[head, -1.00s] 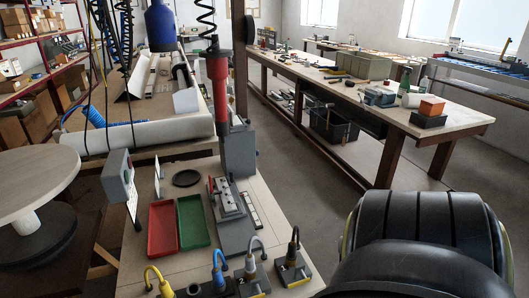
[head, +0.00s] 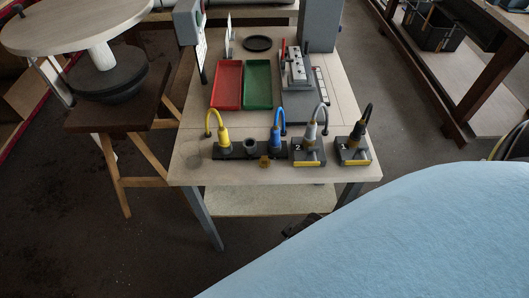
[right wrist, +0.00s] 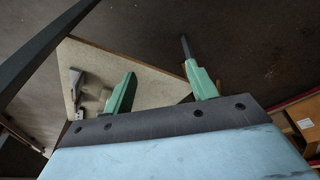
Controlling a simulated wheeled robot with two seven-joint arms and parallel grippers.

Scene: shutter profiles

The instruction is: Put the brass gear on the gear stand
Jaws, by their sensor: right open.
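A small brass-coloured piece (head: 264,162), which looks like the brass gear, is at the front edge of the workbench (head: 188,172) in the head view, in front of the blue-topped tool. Its teeth are too small to make out. I cannot tell for sure which thing is the gear stand. My right gripper (right wrist: 158,62) shows in the right wrist view, its two green fingers wide apart with nothing between them. It is over dark floor and the edge of a pale board. The right gripper is not visible in the head view, and the left gripper is in neither view.
A red tray (head: 228,84) and a green tray (head: 257,84) lie on the bench beside a grey fixture (head: 296,70). Corded tools stand along the front, including a yellow one (head: 224,136) and a blue one (head: 276,138). Floor before the bench is open.

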